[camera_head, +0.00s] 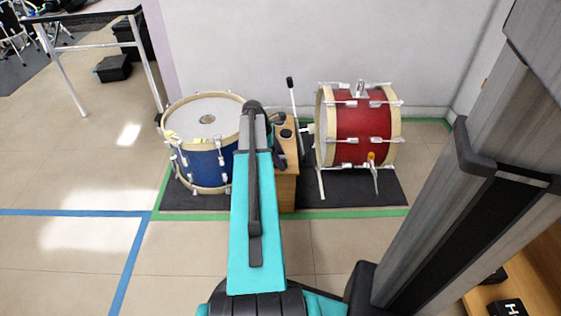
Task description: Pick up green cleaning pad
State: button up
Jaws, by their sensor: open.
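I cannot make out a green cleaning pad in this view. My teal arm reaches forward up the middle of the picture and covers part of the scene.
A blue drum (205,164) stands left of the arm and a red drum (362,136) right, both on a dark mat (350,192) edged with green tape. A white-legged table (98,45) is at upper left. Open floor lies at left.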

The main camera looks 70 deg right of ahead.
aim_at(283, 156)
jog(key=c, duration=1.1)
jog(key=shift+r, duration=0.15)
jog(key=shift+c, duration=0.2)
jog(key=shift+r+p, duration=0.7)
jog(key=shift+r, duration=0.2)
jog(key=shift+r+p, duration=0.55)
jog(key=shift+r, duration=0.4)
jog(key=w+a+r+p, duration=0.1)
jog(key=w+a+p, duration=0.3)
jog(key=a, duration=1.1)
jog(key=shift+w, duration=0.85)
